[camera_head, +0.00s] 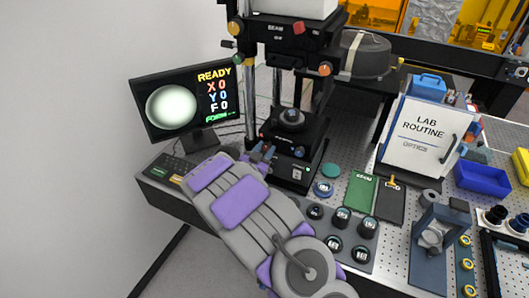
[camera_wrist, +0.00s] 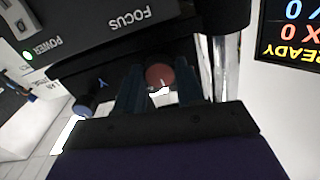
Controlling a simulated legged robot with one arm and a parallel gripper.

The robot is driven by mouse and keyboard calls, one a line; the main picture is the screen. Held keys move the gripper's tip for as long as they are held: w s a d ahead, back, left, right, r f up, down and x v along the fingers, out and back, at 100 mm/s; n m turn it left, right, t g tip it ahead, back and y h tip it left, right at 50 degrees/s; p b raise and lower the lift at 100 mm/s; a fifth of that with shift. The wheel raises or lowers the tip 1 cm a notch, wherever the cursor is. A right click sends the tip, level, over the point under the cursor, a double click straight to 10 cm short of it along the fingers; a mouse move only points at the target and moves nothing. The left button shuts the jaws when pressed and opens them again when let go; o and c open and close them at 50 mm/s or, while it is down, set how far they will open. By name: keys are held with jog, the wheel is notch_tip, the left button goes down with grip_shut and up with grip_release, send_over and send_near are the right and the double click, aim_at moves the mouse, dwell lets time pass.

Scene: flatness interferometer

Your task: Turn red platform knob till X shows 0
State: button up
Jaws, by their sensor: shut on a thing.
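The red platform knob (camera_wrist: 160,77) shows in the wrist view, a round red disc with a pale mark near its lower edge. My gripper (camera_wrist: 159,86) has a dark finger on each side of it and is shut on it. In the head view my gripper (camera_head: 263,153) reaches the front left of the instrument's base (camera_head: 299,174) and hides the red knob. The monitor (camera_head: 187,98) reads READY, X 0, Y 0 and F 0, beside a pale round spot. The screen (camera_wrist: 290,30) also shows upside down in the wrist view, with X at 0.
A blue knob (camera_wrist: 88,105) marked Y sits beside the red one. The instrument's column (camera_head: 249,93) rises above my gripper. A keyboard (camera_head: 171,170) lies left.

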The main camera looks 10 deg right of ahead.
jog(key=shift+m+b, duration=0.35)
jog(key=shift+m, duration=0.25)
jog(key=o, duration=1)
jog(key=shift+a, duration=0.15)
jog(key=shift+o, duration=0.2)
jog(key=shift+s, duration=0.1)
jog(key=p+v, duration=0.1)
jog(key=v, duration=1.6)
jog(key=shift+a, duration=0.15)
